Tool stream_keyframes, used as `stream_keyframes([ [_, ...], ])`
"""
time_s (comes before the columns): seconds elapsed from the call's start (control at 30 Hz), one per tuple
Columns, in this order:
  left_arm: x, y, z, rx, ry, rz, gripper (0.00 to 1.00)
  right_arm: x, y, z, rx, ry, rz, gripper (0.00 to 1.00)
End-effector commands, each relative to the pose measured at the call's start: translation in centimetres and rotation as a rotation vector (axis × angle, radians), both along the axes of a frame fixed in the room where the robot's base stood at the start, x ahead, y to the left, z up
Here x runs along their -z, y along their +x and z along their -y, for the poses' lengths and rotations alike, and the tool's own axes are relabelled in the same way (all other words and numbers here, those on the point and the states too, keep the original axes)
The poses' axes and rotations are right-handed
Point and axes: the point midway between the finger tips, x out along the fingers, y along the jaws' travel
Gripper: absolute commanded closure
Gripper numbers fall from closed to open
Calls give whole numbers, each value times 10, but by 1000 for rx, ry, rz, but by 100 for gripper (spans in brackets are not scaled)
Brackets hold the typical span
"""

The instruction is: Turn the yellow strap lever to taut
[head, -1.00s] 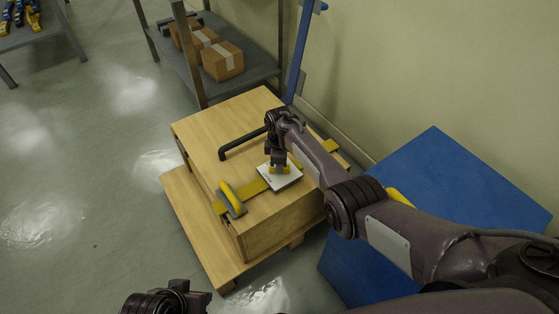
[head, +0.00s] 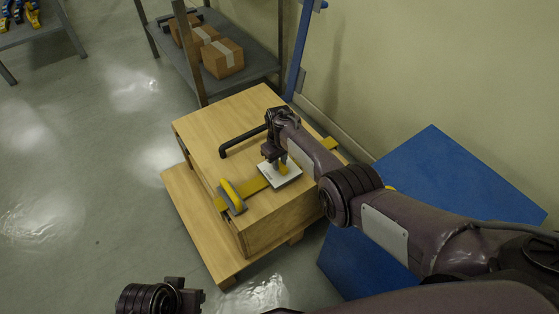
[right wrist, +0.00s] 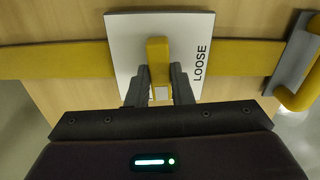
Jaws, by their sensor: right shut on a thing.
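The yellow strap lever (right wrist: 158,66) sits on a white square plate (right wrist: 122,40) marked LOOSE along its right side in the right wrist view. The lever crosses the yellow strap's line there. My right gripper (right wrist: 159,88) is shut on the lever, one dark finger on each side. In the head view the plate (head: 291,178) lies on the wooden crate (head: 220,118), and my right gripper (head: 277,163) hides part of the lever (head: 284,165). My left gripper (head: 190,297) is at the bottom edge, away from the crate; its jaws are unclear.
The yellow strap (head: 256,186) runs across the crate top. A yellow handle on a grey bracket (head: 232,196) sits near the front edge, and a black bar handle (head: 241,142) behind. A blue board (head: 430,180) leans at right. A shelf holds cardboard boxes (head: 222,58).

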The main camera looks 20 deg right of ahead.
Motion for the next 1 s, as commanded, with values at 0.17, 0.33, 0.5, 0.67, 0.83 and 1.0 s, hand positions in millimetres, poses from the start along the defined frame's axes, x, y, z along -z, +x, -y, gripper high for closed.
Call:
stream_keyframes([
  [0.17,-1,0,0,-2,1,-1,53,0,0,0,60,0,0,100],
  [0.33,-1,0,0,-3,0,-2,53,0,0,0,87,0,0,100],
  [0.5,-1,0,0,-3,0,-2,53,0,0,0,93,0,0,100],
  [0.67,-2,-1,0,-3,-1,-3,53,0,0,0,93,0,0,100],
  [0.83,-2,-2,0,-3,-1,-3,53,0,0,0,93,0,0,70],
  [1.0,-2,-2,0,-2,-2,-4,53,0,0,0,92,0,0,58],
])
